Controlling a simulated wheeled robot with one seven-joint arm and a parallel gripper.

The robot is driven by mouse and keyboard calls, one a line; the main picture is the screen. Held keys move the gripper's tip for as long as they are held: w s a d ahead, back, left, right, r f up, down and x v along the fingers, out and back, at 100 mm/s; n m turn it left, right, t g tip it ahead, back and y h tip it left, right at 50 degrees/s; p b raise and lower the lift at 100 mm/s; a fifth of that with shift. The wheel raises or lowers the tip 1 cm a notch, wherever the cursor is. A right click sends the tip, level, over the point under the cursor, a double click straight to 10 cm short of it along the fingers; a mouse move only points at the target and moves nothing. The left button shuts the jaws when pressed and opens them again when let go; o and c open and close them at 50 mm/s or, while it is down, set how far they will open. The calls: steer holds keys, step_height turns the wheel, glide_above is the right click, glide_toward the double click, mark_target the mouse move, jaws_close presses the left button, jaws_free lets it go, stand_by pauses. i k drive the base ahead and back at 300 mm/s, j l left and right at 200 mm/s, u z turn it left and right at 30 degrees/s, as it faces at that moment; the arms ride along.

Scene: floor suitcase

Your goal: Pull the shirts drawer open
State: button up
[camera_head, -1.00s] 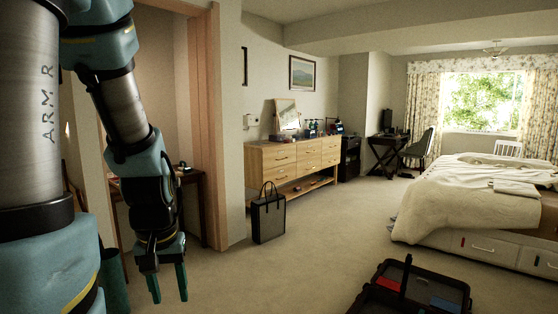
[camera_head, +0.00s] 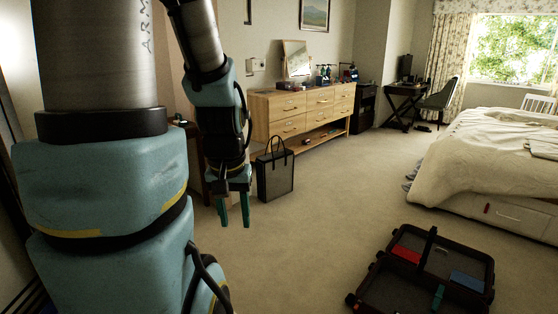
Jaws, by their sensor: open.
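A light wooden dresser (camera_head: 258,124) stands against the far wall. It has several drawers, all looking shut, with small handles. A white drawer (camera_head: 522,219) under the bed, at the right edge, also looks shut; it has a pale handle and a small red mark (camera_head: 487,208) on its front. I cannot read which drawer is the shirts one. My gripper (camera_head: 234,218) hangs fingers down, left of the picture's middle. Its two green fingers are apart with nothing between them. It is well short of the dresser and far from the bed drawer.
An open dark suitcase (camera_head: 367,291) with red, blue and green items lies on the floor at lower right. A black bag (camera_head: 275,178) stands before the dresser. The bed (camera_head: 450,170) is at right. Carpet (camera_head: 350,190) between is clear.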

mark_target(288, 106)
steer(key=i+z, duration=0.1)
steer(key=i, duration=1.25)
steer(key=i+j+z, duration=0.15)
steer(key=i, duration=1.2)
steer(key=i+l+u, duration=0.3)
steer(key=i+l, duration=0.2)
steer(key=i, duration=0.15)
steer(key=i+l+u, duration=0.35)
steer(key=i+l, duration=0.25)
steer(key=i+l+u, duration=0.3)
steer(key=i+l, duration=0.15)
steer(key=l, duration=0.35)
steer(key=i+l+u, duration=0.1)
steer(key=l+u, duration=0.25)
steer(key=l, duration=0.35)
steer(key=l+u, duration=0.35)
steer(key=l, duration=0.3)
steer(key=l+u, duration=0.35)
steer(key=l, duration=0.35)
steer(key=k, duration=0.05)
